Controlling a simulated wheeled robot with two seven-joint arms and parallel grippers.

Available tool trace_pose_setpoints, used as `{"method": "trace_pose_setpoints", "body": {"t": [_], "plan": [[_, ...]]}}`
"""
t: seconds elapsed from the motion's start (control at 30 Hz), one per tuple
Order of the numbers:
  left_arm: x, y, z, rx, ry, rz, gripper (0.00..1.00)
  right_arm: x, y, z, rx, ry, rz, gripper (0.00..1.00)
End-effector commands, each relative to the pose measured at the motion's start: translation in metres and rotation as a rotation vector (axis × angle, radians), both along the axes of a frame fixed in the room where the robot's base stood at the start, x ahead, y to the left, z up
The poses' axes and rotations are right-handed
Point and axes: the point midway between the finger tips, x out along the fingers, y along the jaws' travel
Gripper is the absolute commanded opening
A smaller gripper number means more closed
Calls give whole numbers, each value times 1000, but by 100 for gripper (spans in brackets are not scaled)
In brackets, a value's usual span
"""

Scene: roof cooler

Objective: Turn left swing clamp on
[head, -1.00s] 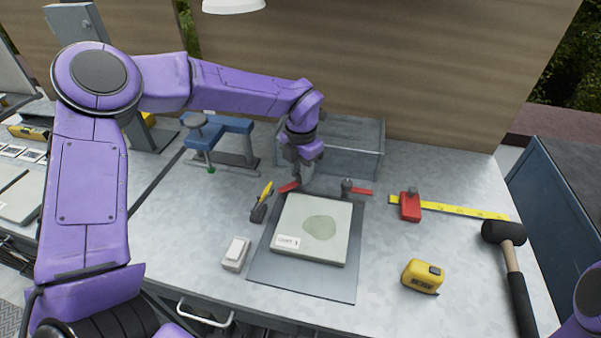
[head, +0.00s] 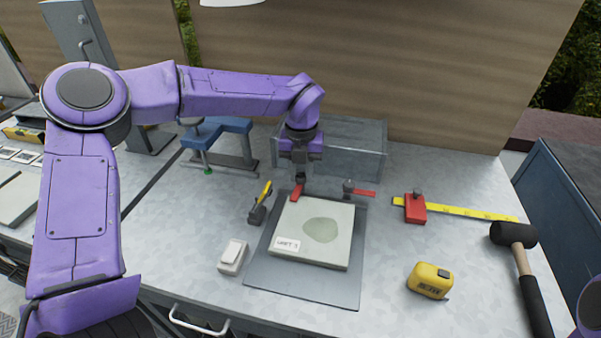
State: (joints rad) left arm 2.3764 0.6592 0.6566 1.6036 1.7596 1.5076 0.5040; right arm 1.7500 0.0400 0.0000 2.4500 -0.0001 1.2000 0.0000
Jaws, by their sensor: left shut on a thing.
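The left swing clamp (head: 296,194) stands at the back left edge of a pale square panel labelled "UNIT 3" (head: 315,228). Its red arm points toward the front, at the panel's back left corner; whether it touches the panel I cannot tell. My left gripper (head: 300,174) reaches down from above, shut on the left swing clamp, and hides its top. The right swing clamp (head: 363,193) stands behind the panel's back right part, its red arm pointing right, away from the panel. My right gripper is out of view; only a bit of its arm shows at lower right.
The panel lies on a grey plate (head: 290,286). A clear box (head: 360,150) stands close behind my left gripper. A small black and yellow tool (head: 259,204) and a white switch (head: 233,256) are left; a red block (head: 414,208), yellow tape measure (head: 430,280) and mallet (head: 515,236) are right.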

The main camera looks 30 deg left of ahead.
Motion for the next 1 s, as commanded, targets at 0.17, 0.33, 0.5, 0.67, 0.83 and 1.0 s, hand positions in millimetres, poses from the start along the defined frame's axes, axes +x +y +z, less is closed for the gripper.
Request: {"method": "trace_pose_setpoints", "body": {"t": [0.17, 0.33, 0.5, 0.67, 0.83, 1.0], "plan": [[1, 0, 1, 0, -4, 18, 0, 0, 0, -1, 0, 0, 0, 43], [1, 0, 2, 0, -4, 20, 0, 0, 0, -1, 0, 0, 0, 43], [1, 0, 2, 1, -4, 19, 0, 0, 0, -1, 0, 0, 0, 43], [1, 0, 1, 0, -3, 19, 55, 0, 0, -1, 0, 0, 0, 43], [0, 0, 1, 0, -1, 18, 55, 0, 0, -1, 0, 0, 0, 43], [1, 0, 15, 0, -5, 19, 55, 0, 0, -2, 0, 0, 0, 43]]}}
